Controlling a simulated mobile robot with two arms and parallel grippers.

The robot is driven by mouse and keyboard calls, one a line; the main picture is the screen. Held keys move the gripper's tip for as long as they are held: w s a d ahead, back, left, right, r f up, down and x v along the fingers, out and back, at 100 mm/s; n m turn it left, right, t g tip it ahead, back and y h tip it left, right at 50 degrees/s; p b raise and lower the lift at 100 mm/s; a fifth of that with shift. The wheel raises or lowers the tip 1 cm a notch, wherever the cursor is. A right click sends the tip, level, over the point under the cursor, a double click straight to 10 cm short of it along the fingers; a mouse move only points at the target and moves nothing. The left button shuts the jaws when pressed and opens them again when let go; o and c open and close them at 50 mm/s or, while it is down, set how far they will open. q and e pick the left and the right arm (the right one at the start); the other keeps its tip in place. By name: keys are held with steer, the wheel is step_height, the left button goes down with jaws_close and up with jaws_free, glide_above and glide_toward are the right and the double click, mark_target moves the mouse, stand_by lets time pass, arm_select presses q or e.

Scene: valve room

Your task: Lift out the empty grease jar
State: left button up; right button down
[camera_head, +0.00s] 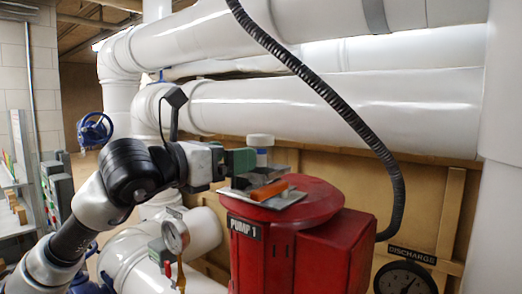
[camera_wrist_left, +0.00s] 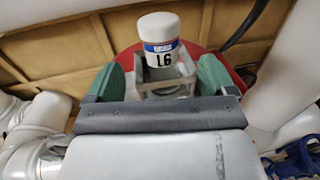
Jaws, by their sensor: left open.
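In the left wrist view, the jar (camera_wrist_left: 159,30) shows a white lid and dark characters that look like "L6". My left gripper (camera_head: 241,161) reaches in from the left at the jar's height, beside it. In the wrist view its green fingers (camera_wrist_left: 166,72) are open, one on each side of the jar, with gaps showing. Whether the jar is empty cannot be seen. My right gripper is in neither view.
An orange object (camera_head: 269,190) lies on the tray close to the jar. The red pump (camera_head: 290,245) is labelled "PUMP 1". A black corrugated hose (camera_head: 330,100) hangs to the right. White pipes (camera_head: 335,108) run behind, and a gauge (camera_head: 175,236) stands at lower left.

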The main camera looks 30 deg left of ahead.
arm_select(q)
steer(key=p, duration=0.4)
glide_above(255, 182)
steer(key=shift+w+a, duration=0.3)
steer(key=shift+a, duration=0.15)
steer(key=shift+w+f, duration=0.2)
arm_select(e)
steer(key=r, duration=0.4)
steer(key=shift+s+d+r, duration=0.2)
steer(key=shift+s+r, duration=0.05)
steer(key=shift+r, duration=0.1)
arm_select(q)
steer(key=c, duration=1.2)
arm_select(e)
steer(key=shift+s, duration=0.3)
